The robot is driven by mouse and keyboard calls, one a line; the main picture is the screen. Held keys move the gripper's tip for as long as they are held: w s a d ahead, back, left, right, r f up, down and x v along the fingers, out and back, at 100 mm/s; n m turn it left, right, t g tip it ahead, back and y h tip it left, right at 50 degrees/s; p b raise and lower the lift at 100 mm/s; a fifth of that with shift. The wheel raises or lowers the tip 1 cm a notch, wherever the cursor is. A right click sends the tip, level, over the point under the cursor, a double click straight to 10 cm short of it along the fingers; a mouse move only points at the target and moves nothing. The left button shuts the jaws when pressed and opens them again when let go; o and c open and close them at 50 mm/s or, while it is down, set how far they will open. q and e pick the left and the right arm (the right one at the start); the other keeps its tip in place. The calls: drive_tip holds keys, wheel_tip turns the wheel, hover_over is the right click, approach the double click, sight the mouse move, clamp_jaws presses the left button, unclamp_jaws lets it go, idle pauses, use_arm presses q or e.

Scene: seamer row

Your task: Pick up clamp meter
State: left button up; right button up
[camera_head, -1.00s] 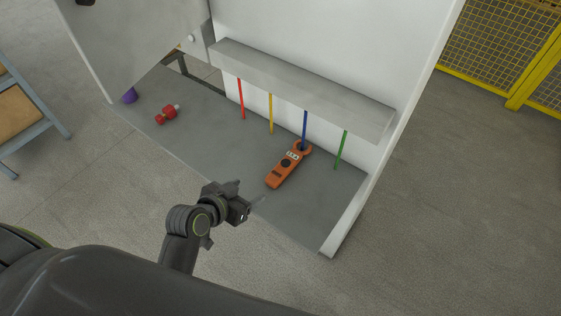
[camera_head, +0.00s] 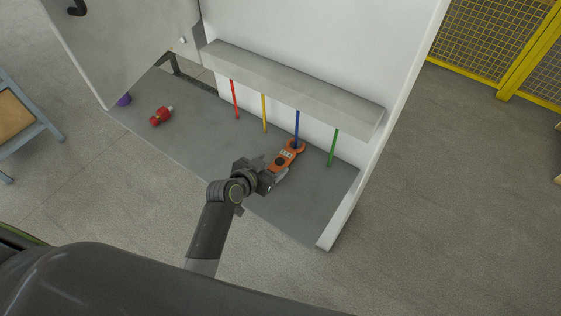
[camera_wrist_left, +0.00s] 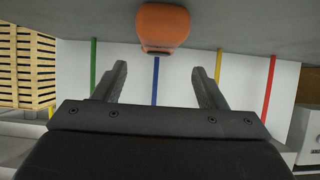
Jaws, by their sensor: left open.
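The orange clamp meter (camera_head: 288,155) lies on the grey shelf, its jaw end at the blue rod. My left gripper (camera_head: 274,174) is at the meter's near end, and its fingers partly hide the handle in the head view. In the left wrist view the fingers (camera_wrist_left: 158,84) are apart. The rounded orange end of the clamp meter (camera_wrist_left: 162,27) shows beyond and between the fingertips. I see no contact between fingers and meter. My right gripper is not in view.
Red (camera_head: 235,100), yellow (camera_head: 264,113), blue (camera_head: 297,125) and green (camera_head: 333,148) rods run from a grey ledge (camera_head: 290,85) to the shelf (camera_head: 200,130). A red fitting (camera_head: 160,116) and a purple object (camera_head: 123,100) sit at left. A white side panel (camera_head: 385,130) bounds the right.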

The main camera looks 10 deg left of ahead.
sight(282, 159)
use_arm(q)
drive_tip(key=shift+p+x, duration=0.65)
drive_tip(key=shift+x, duration=2.35)
drive_tip(key=shift+d+f, duration=0.1)
drive_tip(key=shift+s, duration=0.1)
drive_tip(key=c, duration=1.2)
drive_tip(key=shift+c, duration=0.4)
